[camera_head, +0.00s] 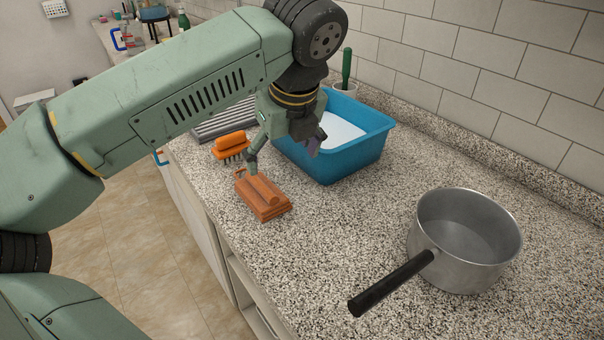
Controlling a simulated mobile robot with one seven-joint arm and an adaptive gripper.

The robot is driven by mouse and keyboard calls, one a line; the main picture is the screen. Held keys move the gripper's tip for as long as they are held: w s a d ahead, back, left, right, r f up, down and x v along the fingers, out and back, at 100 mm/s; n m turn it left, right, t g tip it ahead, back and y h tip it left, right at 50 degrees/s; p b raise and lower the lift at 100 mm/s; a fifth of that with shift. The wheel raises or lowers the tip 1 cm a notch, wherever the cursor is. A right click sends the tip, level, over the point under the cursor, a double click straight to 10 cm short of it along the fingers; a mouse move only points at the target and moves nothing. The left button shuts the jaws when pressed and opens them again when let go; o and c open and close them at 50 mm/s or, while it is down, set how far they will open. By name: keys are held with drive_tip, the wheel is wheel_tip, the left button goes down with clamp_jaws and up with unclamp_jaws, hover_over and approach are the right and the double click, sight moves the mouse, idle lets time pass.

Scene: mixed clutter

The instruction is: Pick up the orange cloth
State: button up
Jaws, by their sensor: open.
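The orange cloth (264,203) is a folded, layered stack lying on the speckled counter (330,255), left of the middle in the head view. My gripper (283,160) hangs over the counter just behind and above the cloth, its fingers spread and pointing down. The left finger's tip appears in front of or close to the cloth's far end; I cannot tell whether it touches. The right finger is in front of the blue basin's near side. Nothing shows between the fingers.
A blue basin (352,163) with white content stands right behind my gripper. An orange brush (232,146) lies just behind the cloth, near a grey ribbed rack (222,122). A metal saucepan (464,245) stands at the right, its black handle pointing left. Counter between cloth and pan is clear.

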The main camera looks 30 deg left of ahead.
sight(259, 181)
drive_tip(key=shift+s+a+n+g, duration=0.3)
drive_tip(key=shift+s+a+g, duration=0.15)
drive_tip(key=shift+a, duration=0.3)
drive_tip(key=shift+a+f+y, duration=0.2)
drive_tip(key=shift+f+y, duration=0.1)
drive_tip(key=shift+f, duration=0.05)
drive_tip(key=b+x, duration=0.1)
drive_tip(key=x, duration=0.3)
drive_tip(key=shift+a+f+b, duration=0.2)
drive_tip(key=shift+f+b, duration=0.15)
drive_tip(key=shift+b, duration=0.05)
drive_tip(key=x, duration=0.5)
drive_tip(key=shift+a, duration=0.35)
drive_tip(key=shift+c, duration=0.4)
drive_tip(key=c, duration=1.2)
drive_tip(key=shift+o, duration=0.2)
drive_tip(key=shift+r, duration=0.15)
